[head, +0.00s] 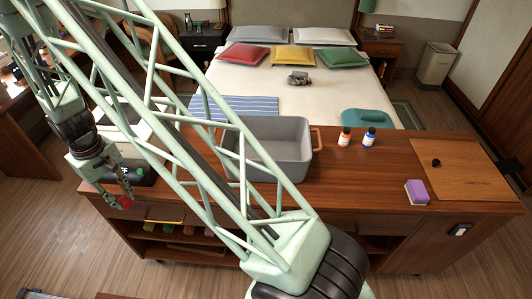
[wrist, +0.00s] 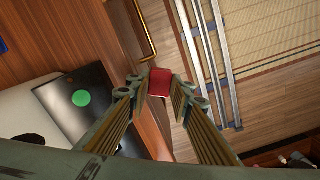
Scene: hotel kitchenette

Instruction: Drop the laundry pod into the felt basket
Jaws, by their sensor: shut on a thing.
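My gripper (head: 122,190) is off the left end of the wooden counter, pointing down. In the wrist view my gripper (wrist: 157,90) has its fingers on both sides of a small red block-like thing (wrist: 160,81), which appears to be the laundry pod. Its red end also shows in the head view (head: 126,202), below the fingers. A grey basket (head: 297,168) with a tan handle, apparently the felt basket, stands on the counter to the right of my gripper. My arm's truss hides part of it, and its floor is hard to see.
A black device with a green disc (wrist: 81,98) lies on the counter close to my gripper. A bed (head: 330,95) is behind.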

